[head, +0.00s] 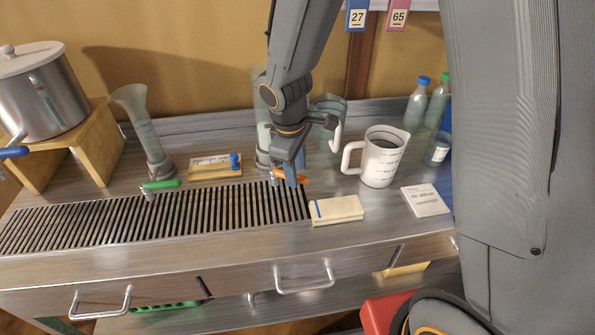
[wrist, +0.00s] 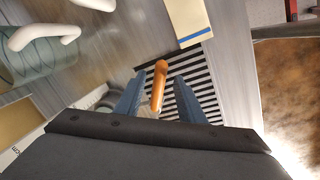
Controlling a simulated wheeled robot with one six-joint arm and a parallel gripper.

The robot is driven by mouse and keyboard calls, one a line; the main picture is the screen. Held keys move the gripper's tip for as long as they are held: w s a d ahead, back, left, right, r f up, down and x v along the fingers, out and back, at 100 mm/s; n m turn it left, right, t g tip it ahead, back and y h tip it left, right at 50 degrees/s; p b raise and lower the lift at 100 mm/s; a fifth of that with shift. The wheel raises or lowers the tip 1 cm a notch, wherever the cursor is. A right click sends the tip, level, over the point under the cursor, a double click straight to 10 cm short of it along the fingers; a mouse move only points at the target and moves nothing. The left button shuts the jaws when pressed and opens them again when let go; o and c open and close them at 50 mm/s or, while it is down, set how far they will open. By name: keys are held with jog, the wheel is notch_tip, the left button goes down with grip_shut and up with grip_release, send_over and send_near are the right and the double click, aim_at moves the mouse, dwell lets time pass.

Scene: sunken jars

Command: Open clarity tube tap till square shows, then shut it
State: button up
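Two upright tubes stand at the back of the drain grate; I cannot tell from markings which is the clarity tube. The left tube (head: 148,135) is grey-green with a flared top and a green tap handle (head: 161,184) at its foot. The other tube (head: 263,130) is partly hidden behind my arm, with an orange tap handle (head: 277,175) at its foot. My gripper (wrist: 160,91) is open, its blue fingers on either side of the orange handle (wrist: 159,85), with gaps visible. No square shows in either view.
The slatted grate (head: 150,222) lies in front of the taps. A small board with a blue knob (head: 216,166) lies between the tubes. A steel pot (head: 45,100) stands left.

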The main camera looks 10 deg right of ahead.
jog(key=shift+w+d+f, duration=0.1)
jog(key=shift+f, duration=0.6)
grip_shut()
